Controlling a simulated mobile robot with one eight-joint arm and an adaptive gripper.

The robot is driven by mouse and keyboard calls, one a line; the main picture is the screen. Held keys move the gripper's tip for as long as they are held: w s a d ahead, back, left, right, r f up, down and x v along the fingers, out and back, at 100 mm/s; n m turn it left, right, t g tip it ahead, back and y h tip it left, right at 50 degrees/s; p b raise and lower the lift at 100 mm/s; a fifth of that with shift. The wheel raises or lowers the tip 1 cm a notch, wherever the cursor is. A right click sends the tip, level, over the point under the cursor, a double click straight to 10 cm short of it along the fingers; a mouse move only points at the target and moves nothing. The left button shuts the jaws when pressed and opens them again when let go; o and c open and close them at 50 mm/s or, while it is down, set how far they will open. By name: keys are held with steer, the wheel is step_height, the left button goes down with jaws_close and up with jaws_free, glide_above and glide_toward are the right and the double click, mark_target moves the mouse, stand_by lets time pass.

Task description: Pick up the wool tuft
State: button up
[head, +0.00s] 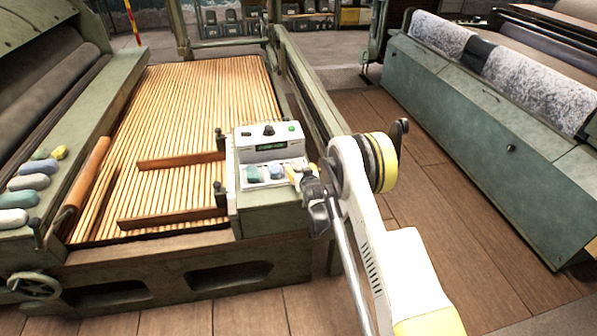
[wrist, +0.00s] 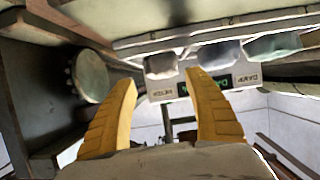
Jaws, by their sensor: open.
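Wool tufts lie in two places, and I cannot tell which one the task names. On the small tray (head: 262,185) of the control box, a teal tuft (head: 252,174) and a blue-grey tuft (head: 275,172) lie side by side. My gripper (head: 294,174) is at the right end of this tray, partly hidden by my wrist. In the wrist view its two yellow fingers (wrist: 162,77) stand apart with nothing held between them. Beyond the fingertips hang a grey tuft (wrist: 160,65), a second tuft (wrist: 220,54) and a bluish tuft (wrist: 272,47), in an upside-down picture.
Several more tufts, including a white tuft (head: 13,217) and a yellow tuft (head: 59,152), lie on the left ledge. The control box (head: 268,143) with knobs and a display rises behind the tray. A slatted apron (head: 190,110) with wooden bars is left. A green machine (head: 480,130) stands right.

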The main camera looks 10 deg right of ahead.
mark_target(298, 167)
steer(key=b+x, duration=0.2)
steer(key=x, duration=0.2)
steer(key=shift+w+a+f+b, duration=0.2)
steer(key=shift+b, duration=0.15)
steer(key=shift+w, duration=0.5)
steer(key=c, duration=0.7)
